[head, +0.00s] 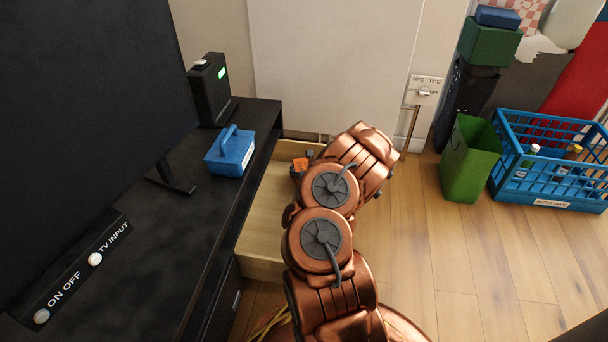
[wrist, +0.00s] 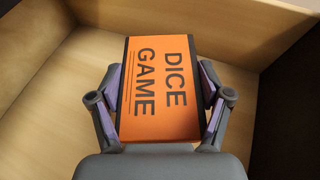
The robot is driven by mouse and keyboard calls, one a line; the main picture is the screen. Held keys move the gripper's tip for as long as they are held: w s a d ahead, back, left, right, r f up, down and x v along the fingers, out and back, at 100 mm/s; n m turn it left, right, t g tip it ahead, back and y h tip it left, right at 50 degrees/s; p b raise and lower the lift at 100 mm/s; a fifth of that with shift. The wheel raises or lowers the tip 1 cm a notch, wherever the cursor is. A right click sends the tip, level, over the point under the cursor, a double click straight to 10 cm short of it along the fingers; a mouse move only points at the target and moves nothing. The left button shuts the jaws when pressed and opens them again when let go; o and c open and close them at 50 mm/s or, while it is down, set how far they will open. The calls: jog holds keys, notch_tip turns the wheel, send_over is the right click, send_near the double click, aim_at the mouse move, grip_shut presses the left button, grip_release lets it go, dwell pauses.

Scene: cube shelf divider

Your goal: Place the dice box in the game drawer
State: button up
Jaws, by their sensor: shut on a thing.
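The dice box (wrist: 161,88) is orange with dark edges and the words DICE GAME. My gripper (wrist: 161,97) is shut on it, one finger against each long side. In the wrist view the box is over the wooden inside of the open drawer (wrist: 55,75); I cannot tell whether it touches the drawer floor. In the head view a small orange part of the box (head: 300,165) shows at the far end of the drawer (head: 262,232), left of my arm. My arm hides most of the gripper and part of the drawer there.
The black TV stand (head: 215,215) runs along the drawer's left side, with a blue caddy (head: 230,152) and a black device (head: 210,90) on it. A green bin (head: 470,160) and a blue bottle crate (head: 545,190) stand at the right. The floor between is clear.

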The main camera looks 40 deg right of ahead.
jog(key=shift+a+f, duration=0.1)
jog(key=shift+f, duration=0.75)
jog(key=o, duration=1.2)
jog(key=shift+r, duration=0.15)
jog(key=shift+r, duration=0.55)
jog(key=p+v, duration=0.7)
jog(key=v, duration=0.5)
jog(key=shift+f, duration=0.2)
